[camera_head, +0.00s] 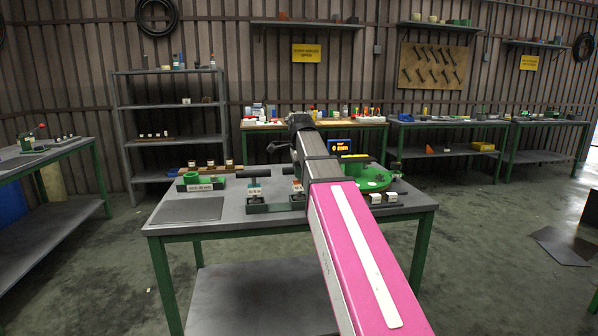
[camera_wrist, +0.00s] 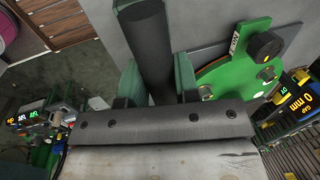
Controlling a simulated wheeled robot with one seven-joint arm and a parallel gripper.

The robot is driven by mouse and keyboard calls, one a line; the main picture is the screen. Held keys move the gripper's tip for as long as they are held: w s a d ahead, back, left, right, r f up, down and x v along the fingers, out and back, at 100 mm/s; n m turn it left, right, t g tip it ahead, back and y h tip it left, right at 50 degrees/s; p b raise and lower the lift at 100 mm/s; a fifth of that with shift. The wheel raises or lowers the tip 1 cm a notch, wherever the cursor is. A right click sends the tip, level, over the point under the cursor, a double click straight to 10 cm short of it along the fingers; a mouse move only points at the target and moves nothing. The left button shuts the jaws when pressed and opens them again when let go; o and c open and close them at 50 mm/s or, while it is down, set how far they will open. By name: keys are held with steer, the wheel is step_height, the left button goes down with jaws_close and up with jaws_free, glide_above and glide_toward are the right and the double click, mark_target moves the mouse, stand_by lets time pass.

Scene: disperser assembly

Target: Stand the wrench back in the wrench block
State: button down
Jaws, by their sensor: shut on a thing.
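My gripper (camera_wrist: 158,82) is shut on a dark round bar in the wrist view, which I take for the wrench (camera_wrist: 145,35). I cannot tell for sure which holder is the wrench block. A green holder with round cups and a white label (camera_head: 201,184) stands at the table's left. Dark T-shaped handles (camera_head: 254,183) stand in a low green base in the middle.
A green disc with a black knob (camera_wrist: 264,45) lies right of the gripper; it also shows in the head view (camera_head: 372,180). A display (camera_wrist: 296,92) reads 0 mm. A bare grey plate (camera_head: 186,210) lies at the table's front left. Small white-labelled blocks (camera_head: 383,198) stand at the right.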

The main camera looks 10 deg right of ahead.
steer(key=c, duration=0.8)
jaws_free()
steer(key=shift+f, duration=0.1)
steer(key=shift+c, duration=0.2)
step_height(320, 180, up, 12)
steer(key=s, duration=0.2)
steer(key=shift+s, duration=0.2)
